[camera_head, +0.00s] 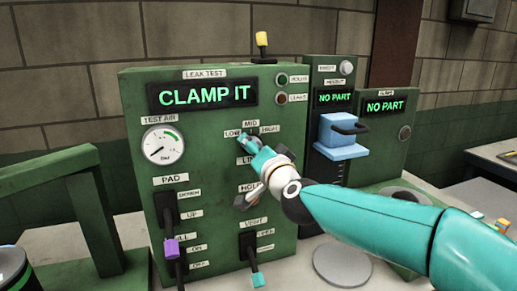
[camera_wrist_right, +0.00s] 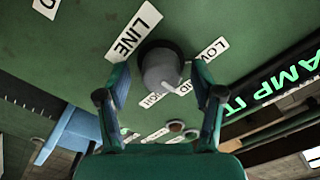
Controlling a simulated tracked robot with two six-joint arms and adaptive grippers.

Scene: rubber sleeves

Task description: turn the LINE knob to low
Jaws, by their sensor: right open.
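The LINE knob (camera_wrist_right: 162,68) is a grey round knob with a white pointer mark. In the right wrist view its mark faces the MID and HIGH labels, away from the LOW label (camera_wrist_right: 210,48); I cannot tell exactly which. My right gripper (camera_wrist_right: 160,88) is open, with one finger on each side of the knob and gaps between. In the head view my right gripper (camera_head: 250,143) reaches the green leak test panel (camera_head: 215,130) below the LOW, MID and HIGH labels and hides the knob. My left gripper is not in view.
Below the knob are a HOLD knob (camera_head: 248,196) and a VENT lever (camera_head: 248,245). PAD (camera_head: 168,212) and FILL (camera_head: 172,250) levers stand at the left. A gauge (camera_head: 163,145) and a lit "CLAMP IT" display (camera_head: 203,94) sit above. A blue clamp block (camera_head: 340,132) stands to the right.

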